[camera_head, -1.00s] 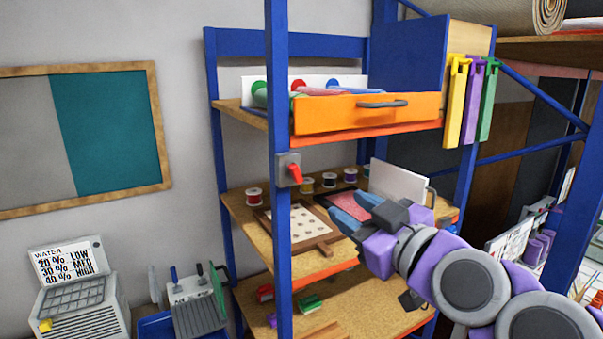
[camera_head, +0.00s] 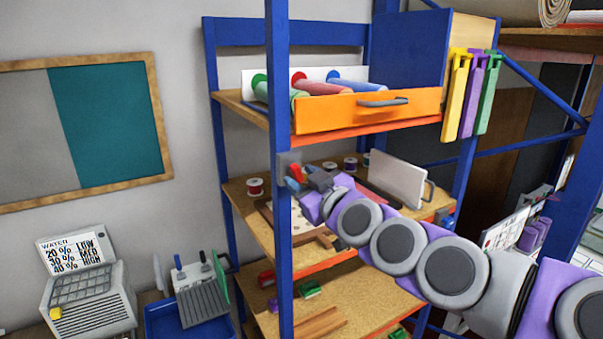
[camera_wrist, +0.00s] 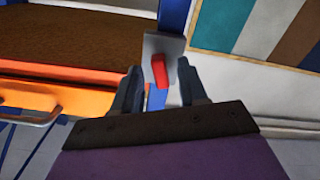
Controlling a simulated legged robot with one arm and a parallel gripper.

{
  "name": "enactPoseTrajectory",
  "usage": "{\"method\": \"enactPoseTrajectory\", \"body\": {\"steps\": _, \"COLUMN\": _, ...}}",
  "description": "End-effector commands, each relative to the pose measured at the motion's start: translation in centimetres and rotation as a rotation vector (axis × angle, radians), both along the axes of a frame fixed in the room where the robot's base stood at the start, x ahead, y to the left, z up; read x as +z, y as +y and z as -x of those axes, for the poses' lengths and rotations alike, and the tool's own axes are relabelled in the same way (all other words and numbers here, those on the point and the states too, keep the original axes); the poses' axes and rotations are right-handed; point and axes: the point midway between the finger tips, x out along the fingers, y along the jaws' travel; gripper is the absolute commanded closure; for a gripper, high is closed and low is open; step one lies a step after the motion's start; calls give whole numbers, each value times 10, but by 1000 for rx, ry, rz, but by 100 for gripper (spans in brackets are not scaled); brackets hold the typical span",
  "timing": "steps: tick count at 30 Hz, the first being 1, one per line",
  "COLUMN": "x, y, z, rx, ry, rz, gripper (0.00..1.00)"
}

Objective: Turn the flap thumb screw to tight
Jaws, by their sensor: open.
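The red thumb screw (camera_wrist: 160,71) sits on a grey plate (camera_wrist: 151,46) on the blue shelf post. In the wrist view it lies between my two open fingers, somewhat left of the midline, and its grip looks nearly in line with the fingers. I cannot tell whether the fingers touch it. In the head view the red screw (camera_head: 296,173) is partly hidden by my gripper (camera_head: 300,180), which is at the post. My gripper also shows in the wrist view (camera_wrist: 158,85), open and empty.
The orange drawer (camera_head: 340,112) with coloured rolls is on the shelf above my arm. Thread spools (camera_head: 255,188) and a white panel (camera_head: 397,179) stand on the middle shelf. Yellow, purple and green clips (camera_head: 457,95) hang at the right.

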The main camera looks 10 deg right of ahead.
Motion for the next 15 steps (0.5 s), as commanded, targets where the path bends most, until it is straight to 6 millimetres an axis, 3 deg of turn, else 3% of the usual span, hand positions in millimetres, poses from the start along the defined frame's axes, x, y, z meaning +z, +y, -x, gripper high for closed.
{"method": "enactPoseTrajectory", "body": {"steps": 13, "x": 0, "y": 4, "z": -9, "rx": -1, "ry": -2, "rz": 1, "gripper": 57}}
{"method": "enactPoseTrajectory", "body": {"steps": 15, "x": 0, "y": 4, "z": -9, "rx": -1, "ry": -2, "rz": 0, "gripper": 62}}
